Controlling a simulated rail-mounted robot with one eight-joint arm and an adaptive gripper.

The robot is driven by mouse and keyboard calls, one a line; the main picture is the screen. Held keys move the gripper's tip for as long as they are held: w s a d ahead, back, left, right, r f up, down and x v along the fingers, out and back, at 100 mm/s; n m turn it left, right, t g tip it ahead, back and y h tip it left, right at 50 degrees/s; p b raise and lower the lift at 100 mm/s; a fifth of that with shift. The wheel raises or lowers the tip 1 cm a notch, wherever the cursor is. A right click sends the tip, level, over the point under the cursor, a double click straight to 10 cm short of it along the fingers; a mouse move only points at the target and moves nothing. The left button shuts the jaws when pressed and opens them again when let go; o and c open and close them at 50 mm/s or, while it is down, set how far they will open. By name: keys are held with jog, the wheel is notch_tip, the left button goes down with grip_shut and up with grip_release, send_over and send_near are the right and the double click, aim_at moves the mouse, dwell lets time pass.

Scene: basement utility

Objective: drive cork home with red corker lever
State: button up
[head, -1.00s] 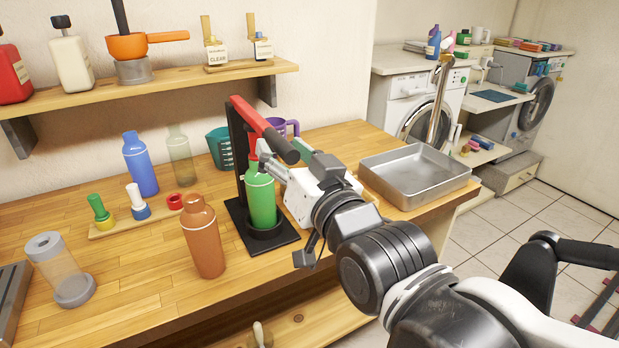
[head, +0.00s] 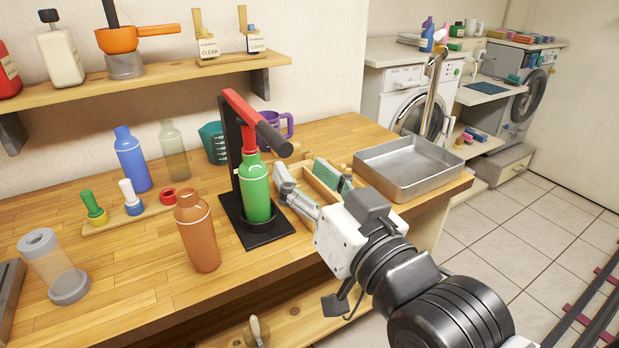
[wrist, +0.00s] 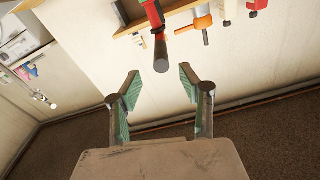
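The red corker lever (head: 243,105) with its dark grip (head: 273,139) slants down to the right from the top of the black corker stand (head: 226,160). A green bottle (head: 255,190) stands upright in the stand, under a red part below the lever. I cannot make out the cork at its mouth. My gripper (head: 318,190) is open and empty, low and to the right of the lever grip and apart from it. In the wrist view, my gripper (wrist: 159,80) shows two spread fingers with green pads, and the lever's dark grip (wrist: 160,55) lies beyond the gap between them.
A brown bottle (head: 197,232) stands left of the corker. A wooden divided box (head: 318,190) lies behind my fingers, and a metal tray (head: 412,190) sits to the right. A stopper rack (head: 105,226) and more bottles stand left.

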jog(key=shift+s+d, duration=0.25)
jog(key=shift+s, duration=0.2)
jog(key=w+d+f+m+g+h, duration=0.1)
jog(key=w+d+f+g+h, duration=0.15)
jog(key=d+f, duration=0.25)
jog(key=w+d+f+m+g+h, duration=0.1)
jog(key=d+f+g+h, duration=0.1)
jog(key=d+f+h, duration=0.3)
jog(key=s+d+f+g+h, duration=0.1)
jog(key=s+d+f+g, duration=0.1)
jog(key=d, duration=0.3)
jog(key=s+d+f+m+g, duration=0.1)
jog(key=s+d+f+g, duration=0.1)
jog(key=d+f+g, duration=0.1)
notch_tip(320, 180, down, 2)
jog(key=shift+s+d+f+m+h+p, duration=0.1)
jog(key=shift+s+d+m+h+p, duration=0.2)
jog(key=shift+d, duration=0.6)
